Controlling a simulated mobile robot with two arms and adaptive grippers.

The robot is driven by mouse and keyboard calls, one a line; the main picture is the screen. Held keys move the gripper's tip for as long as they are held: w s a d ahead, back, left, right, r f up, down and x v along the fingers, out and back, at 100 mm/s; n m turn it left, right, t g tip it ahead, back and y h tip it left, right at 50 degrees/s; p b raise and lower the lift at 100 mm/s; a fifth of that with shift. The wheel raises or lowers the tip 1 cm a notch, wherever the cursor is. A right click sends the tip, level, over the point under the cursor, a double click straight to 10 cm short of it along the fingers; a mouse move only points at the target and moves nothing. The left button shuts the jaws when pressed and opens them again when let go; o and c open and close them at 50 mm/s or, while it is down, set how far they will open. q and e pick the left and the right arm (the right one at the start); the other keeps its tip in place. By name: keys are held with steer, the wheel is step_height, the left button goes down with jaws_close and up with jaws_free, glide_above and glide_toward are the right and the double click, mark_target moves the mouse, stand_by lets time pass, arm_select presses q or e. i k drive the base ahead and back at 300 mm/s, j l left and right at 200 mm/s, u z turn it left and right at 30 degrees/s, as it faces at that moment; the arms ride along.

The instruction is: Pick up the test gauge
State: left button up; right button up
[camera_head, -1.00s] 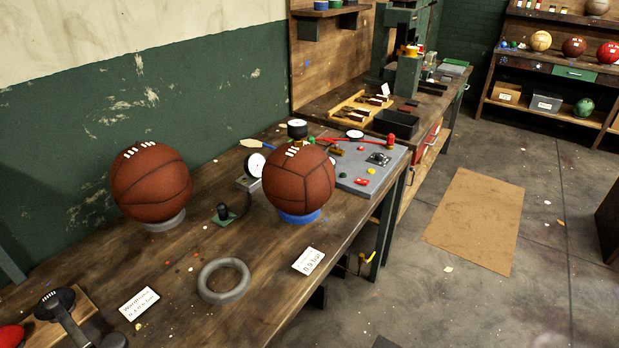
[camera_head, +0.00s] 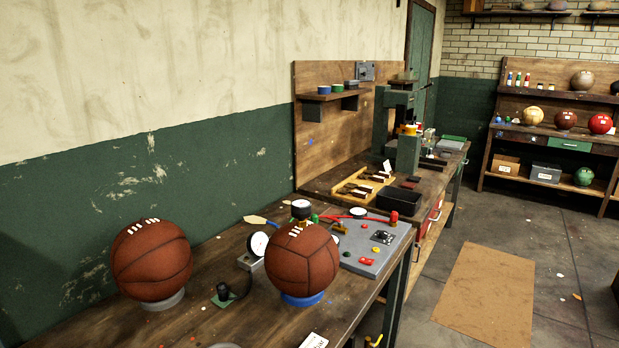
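Several white-faced round dials are on the workbench (camera_head: 225,322); I cannot tell which is the test gauge. One dial (camera_head: 258,244) stands upright on a small grey block, just left of the right brown ball (camera_head: 302,262). A second dial (camera_head: 301,205) faces up on a dark body behind that ball. A third dial (camera_head: 358,212) lies near the back of a grey panel (camera_head: 362,262). The right ball rests on a blue ring (camera_head: 302,299) and hides part of the panel. Neither gripper is in view.
Another brown ball (camera_head: 152,262) sits on a grey ring at left. A small black fitting on a green base (camera_head: 225,296) stands between the balls. A green press (camera_head: 402,130) and black bin (camera_head: 398,202) are farther back. Open floor with a brown mat (camera_head: 487,292) lies right.

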mark_target(300, 208)
steer(key=i+l+u, duration=0.55)
steer(key=i+l, duration=0.25)
steer(key=i+l+u, duration=0.3)
steer(key=l, duration=0.4)
steer(key=k+j, duration=0.3)
